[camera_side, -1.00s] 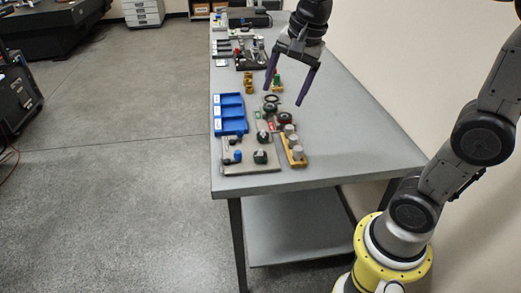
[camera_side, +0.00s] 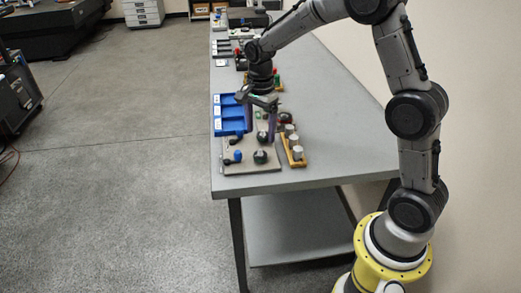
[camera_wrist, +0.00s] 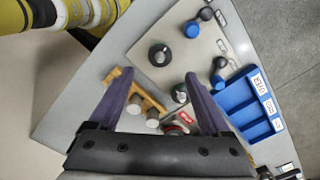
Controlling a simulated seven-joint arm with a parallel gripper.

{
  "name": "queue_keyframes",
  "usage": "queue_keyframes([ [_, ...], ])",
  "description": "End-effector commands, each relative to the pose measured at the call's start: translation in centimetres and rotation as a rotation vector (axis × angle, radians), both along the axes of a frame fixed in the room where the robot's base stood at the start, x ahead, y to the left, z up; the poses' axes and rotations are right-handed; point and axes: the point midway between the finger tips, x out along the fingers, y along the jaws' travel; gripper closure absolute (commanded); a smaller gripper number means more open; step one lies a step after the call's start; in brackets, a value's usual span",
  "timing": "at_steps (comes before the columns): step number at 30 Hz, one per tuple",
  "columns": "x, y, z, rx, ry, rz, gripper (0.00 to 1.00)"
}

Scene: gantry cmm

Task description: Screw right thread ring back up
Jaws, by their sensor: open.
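A tan board (camera_side: 240,169) lies on the bench and carries gauge parts. Dark round ring-like parts sit on it: one near the front (camera_side: 260,157), which also shows in the wrist view (camera_wrist: 159,54), and one further back (camera_wrist: 180,94), close to the right finger. A red-and-dark ring (camera_side: 285,118) is beyond them, partly covered by my gripper in the wrist view. I cannot tell which is the right thread ring. My gripper (camera_side: 260,136) is open and empty, pointing down above the board; its fingers (camera_wrist: 157,78) are apart, with no part visibly held.
A blue compartment tray (camera_side: 229,121) stands left of my gripper. A yellow holder with grey cylinders (camera_wrist: 122,82) is on the other side. Blue-and-black plugs (camera_wrist: 192,29) lie on the board. The bench front edge (camera_side: 280,189) is clear.

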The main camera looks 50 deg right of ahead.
Motion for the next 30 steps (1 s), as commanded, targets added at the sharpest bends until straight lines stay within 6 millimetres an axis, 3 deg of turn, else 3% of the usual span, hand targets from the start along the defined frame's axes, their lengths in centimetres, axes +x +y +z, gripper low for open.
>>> queue_keyframes([
  [6,-0.1,0.0,-4.3,0.001,0.005,0.001,0.18],
  [12,-0.1,0.0,-6.9,0.0,0.003,0.001,0.18],
  [25,0.0,0.0,-7.9,0.0,0.0,0.001,0.18],
  [26,0.0,0.0,-7.9,0.0,0.0,0.001,0.2],
  [30,0.0,0.0,-7.8,0.0,0.0,0.001,0.45],
])
